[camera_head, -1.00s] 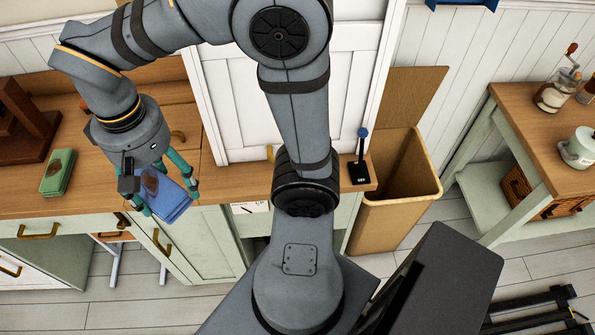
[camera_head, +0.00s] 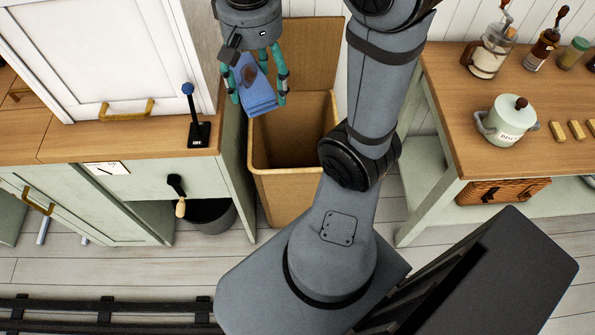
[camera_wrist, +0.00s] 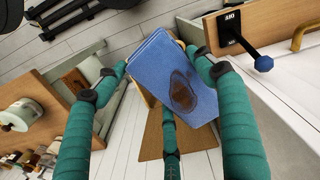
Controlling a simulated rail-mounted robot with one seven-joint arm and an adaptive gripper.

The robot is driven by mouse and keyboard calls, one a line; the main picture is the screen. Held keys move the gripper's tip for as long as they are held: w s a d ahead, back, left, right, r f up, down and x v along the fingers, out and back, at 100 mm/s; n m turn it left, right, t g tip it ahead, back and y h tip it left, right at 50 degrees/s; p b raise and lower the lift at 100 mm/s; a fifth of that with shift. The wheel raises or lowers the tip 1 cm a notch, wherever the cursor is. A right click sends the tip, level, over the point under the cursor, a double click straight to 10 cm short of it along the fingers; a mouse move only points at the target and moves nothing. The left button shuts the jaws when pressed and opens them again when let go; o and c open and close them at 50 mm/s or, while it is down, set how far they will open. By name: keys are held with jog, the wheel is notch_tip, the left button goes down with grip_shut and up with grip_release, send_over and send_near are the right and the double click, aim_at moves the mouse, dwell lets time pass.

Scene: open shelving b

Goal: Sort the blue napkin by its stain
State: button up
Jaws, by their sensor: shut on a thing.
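The blue napkin (camera_head: 256,92) is folded and hangs in my gripper (camera_head: 258,90), whose teal fingers close on it. A brown stain (camera_head: 249,74) marks the napkin; it also shows as a dark brown ring-edged patch in the wrist view (camera_wrist: 184,90). In the head view the napkin is above the back left part of an open tan bin (camera_head: 290,140). The bin's lid (camera_head: 312,55) stands up behind it. The bin is mostly hidden behind the napkin in the wrist view.
A blue-knobbed lever (camera_head: 197,117) stands on the wooden counter left of the bin. A dark bucket (camera_head: 210,214) sits under the counter. To the right, a table carries a lidded pale green pot (camera_head: 509,120), a glass press (camera_head: 489,50) and several small items.

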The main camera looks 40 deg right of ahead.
jog(key=s+d+f+m+b, duration=0.2)
jog(key=s+d+f+b, duration=0.1)
jog(key=d+f+b, duration=0.35)
jog(key=s+d+f+m+b, duration=0.3)
jog(key=d+f+b, duration=0.3)
jog(key=d, duration=0.2)
jog(key=w+d+f+n+b, duration=0.1)
jog(key=w+d+f+n, duration=0.2)
jog(key=w+f, duration=0.3)
jog(key=w+d+f+n+b, duration=0.2)
jog(key=w+d+f+n, duration=0.2)
jog(key=f, duration=1.2)
jog(key=w+d+f+n+b, duration=0.1)
jog(key=w+d+f+n, duration=0.2)
jog(key=w+f, duration=0.7)
jog(key=shift+d+f+n, duration=0.15)
jog(key=shift+f+n, duration=0.25)
jog(key=shift+n, duration=0.1)
jog(key=o, duration=1.3)
